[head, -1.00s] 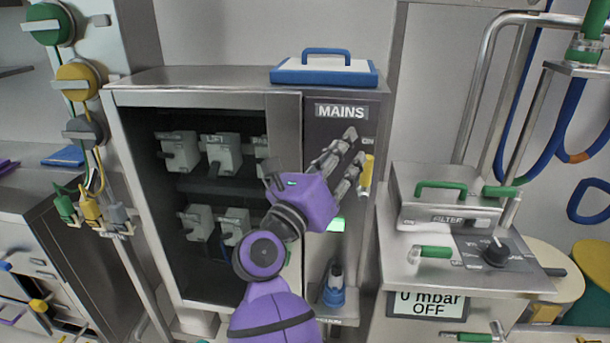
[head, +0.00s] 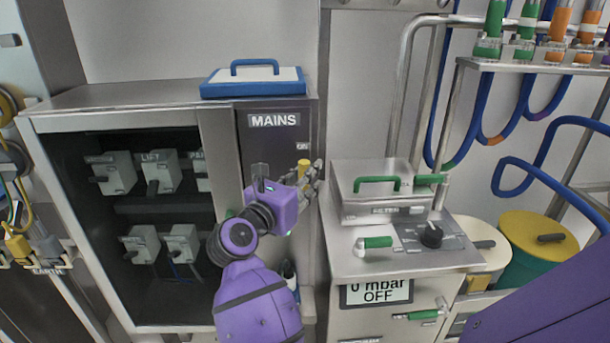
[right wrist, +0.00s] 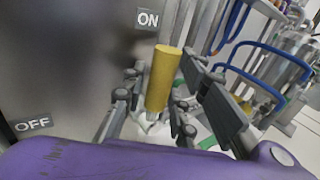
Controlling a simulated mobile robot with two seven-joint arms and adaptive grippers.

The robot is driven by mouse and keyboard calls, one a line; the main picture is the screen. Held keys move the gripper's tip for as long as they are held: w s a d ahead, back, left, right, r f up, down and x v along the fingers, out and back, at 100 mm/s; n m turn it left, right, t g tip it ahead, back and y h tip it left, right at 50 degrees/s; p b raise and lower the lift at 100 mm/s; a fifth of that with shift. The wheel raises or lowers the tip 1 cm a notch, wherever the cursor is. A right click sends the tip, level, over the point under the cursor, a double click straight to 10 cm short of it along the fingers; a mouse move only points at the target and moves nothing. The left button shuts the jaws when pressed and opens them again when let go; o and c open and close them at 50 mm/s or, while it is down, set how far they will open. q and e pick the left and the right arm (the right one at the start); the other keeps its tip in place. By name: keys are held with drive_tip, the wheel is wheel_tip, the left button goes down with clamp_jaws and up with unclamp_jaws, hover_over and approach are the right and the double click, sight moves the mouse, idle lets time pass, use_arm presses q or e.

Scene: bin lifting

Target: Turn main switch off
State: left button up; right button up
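The main switch's yellow handle (head: 303,168) sticks out below the ON label (head: 302,146) on the dark MAINS panel (head: 275,103). In the right wrist view the handle (right wrist: 163,80) is upright, near the ON label (right wrist: 147,18); the OFF label (right wrist: 33,124) is to its lower left. My right gripper (head: 307,182) is at the handle. In the right wrist view its fingers (right wrist: 168,108) stand apart on both sides of the handle, with gaps visible. The handle's base is partly hidden. My left gripper is not in view.
An open cabinet (head: 120,97) with grey switches stands left of the panel. The filter box (head: 390,210) and a bench with a black knob (head: 431,235) stand close on the right, near my right gripper.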

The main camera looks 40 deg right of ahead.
clamp_jaws()
